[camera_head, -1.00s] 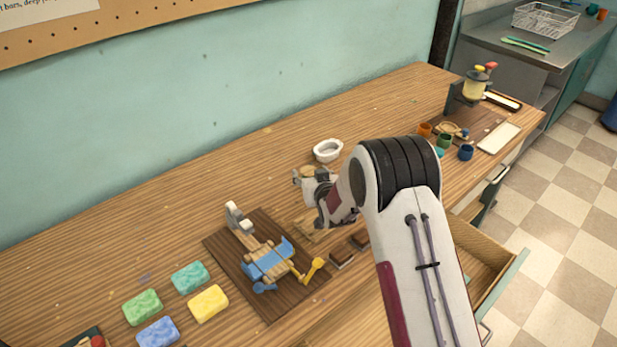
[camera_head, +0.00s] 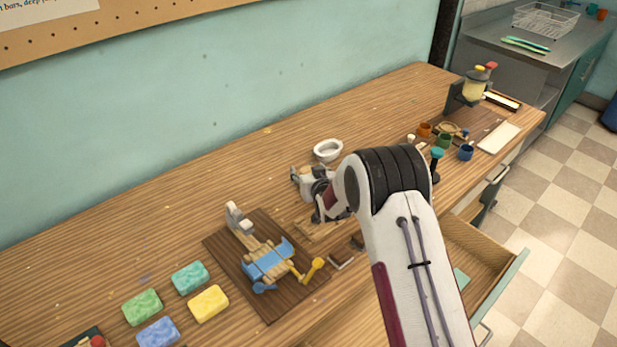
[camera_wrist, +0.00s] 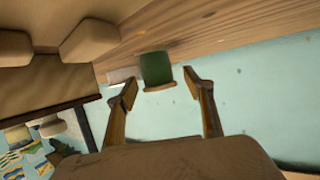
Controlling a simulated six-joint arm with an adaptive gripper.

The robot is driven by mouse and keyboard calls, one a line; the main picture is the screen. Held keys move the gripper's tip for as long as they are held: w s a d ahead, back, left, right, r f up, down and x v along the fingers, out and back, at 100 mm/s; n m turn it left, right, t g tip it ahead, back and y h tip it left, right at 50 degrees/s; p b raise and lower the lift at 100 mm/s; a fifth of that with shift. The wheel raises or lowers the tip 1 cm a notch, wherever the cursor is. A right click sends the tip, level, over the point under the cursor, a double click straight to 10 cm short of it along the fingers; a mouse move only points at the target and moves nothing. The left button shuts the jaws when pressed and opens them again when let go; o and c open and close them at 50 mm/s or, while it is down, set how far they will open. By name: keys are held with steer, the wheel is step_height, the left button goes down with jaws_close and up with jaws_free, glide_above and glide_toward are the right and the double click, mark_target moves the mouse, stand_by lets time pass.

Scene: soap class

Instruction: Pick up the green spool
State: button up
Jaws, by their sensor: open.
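The green spool (camera_wrist: 155,67) shows in the wrist view, with a dark green body and a brown rim at its lower end. It appears beyond and between the spread fingertips of my gripper (camera_wrist: 160,84). The fingers are open and nothing is clamped between them. How far the spool is from them in depth is hard to tell. In the head view my wrist is low over the wooden bench, and the fingertips are hidden. I cannot make out the spool there; my arm covers part of the bench.
A white oval dish (camera_head: 328,150) stands behind my wrist. A dark board (camera_head: 245,268) with a blue and wooden device lies at left, near several sponges (camera_head: 208,303). Small cups (camera_head: 466,152) stand at right. A drawer (camera_head: 485,262) is open. The bench's back left is clear.

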mark_target(308, 170)
steer(key=c, duration=1.2)
steer(key=shift+r, duration=0.1)
steer(key=shift+r, duration=4.9)
